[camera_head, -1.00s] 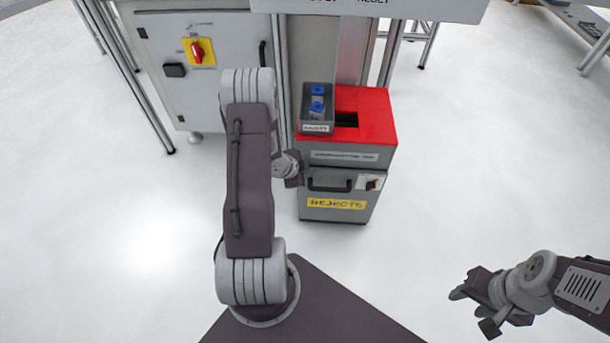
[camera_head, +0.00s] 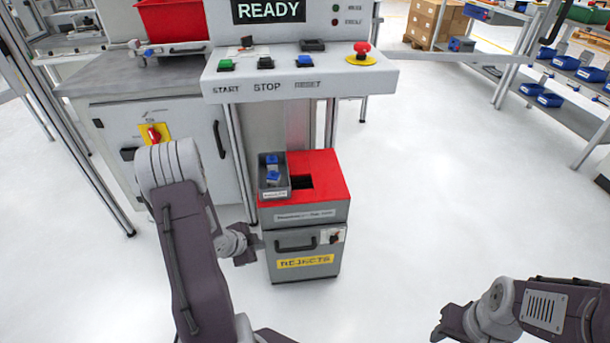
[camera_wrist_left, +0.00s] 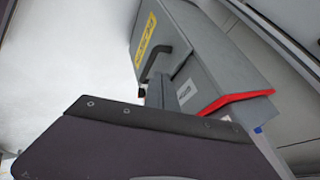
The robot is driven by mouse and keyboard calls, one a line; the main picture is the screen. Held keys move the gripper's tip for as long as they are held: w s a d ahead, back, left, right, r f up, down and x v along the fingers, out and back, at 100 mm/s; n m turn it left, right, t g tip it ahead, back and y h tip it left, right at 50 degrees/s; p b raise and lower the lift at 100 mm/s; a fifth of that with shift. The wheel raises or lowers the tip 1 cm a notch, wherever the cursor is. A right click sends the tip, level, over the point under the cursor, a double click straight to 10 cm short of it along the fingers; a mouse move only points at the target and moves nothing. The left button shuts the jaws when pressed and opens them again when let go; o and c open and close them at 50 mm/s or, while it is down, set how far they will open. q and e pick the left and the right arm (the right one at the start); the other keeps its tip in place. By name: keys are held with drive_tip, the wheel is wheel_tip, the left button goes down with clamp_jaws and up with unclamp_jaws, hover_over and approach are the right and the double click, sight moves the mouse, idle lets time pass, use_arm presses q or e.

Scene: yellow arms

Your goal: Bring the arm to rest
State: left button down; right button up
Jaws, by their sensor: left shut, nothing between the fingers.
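My left arm rises from the bottom of the head view and bends at its grey elbow joint. My left gripper (camera_head: 249,249) hangs beyond the upper arm, close to the left front side of the grey rejects bin (camera_head: 306,240). It is shut and empty. In the left wrist view a dark part of my own arm fills the lower half, with the bin (camera_wrist_left: 205,65) behind it; the fingertips are hard to make out there.
The bin has a red top (camera_head: 325,172) and a small grey box (camera_head: 273,184) with blue-topped items on it. Behind stands a control panel (camera_head: 300,75) with a READY display, buttons and a red emergency stop (camera_head: 362,48). Open floor (camera_head: 430,190) lies to the right.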

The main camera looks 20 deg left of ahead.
use_arm(q)
drive_tip(key=w+d+r+m+t, duration=0.1)
drive_tip(key=w+d+r, duration=0.3)
drive_tip(key=d+r, duration=0.25)
drive_tip(key=w+d+r+m, duration=0.2)
drive_tip(key=w+d+r, duration=0.2)
drive_tip(key=d+r, duration=0.3)
drive_tip(key=s+d+f+n+g, duration=0.25)
drive_tip(key=s+n, duration=0.35)
drive_tip(key=s, duration=0.3)
drive_tip(key=s+d+f+n+g, duration=0.1)
drive_tip(key=s+d+n+g, duration=0.1)
drive_tip(key=s+n+g, duration=0.4)
drive_tip(key=s+r+n+t+p, duration=0.1)
drive_tip(key=s+r+p, duration=0.2)
drive_tip(key=r+p, duration=2.6)
drive_tip(key=shift+a+n+y, duration=0.25)
drive_tip(key=shift+n+y, duration=0.05)
drive_tip(key=shift+y, duration=0.1)
use_arm(e)
wheel_tip(320, 180, up, 29)
use_arm(q)
drive_tip(key=shift+r, duration=0.1)
use_arm(e)
drive_tip(key=shift+c, duration=0.4)
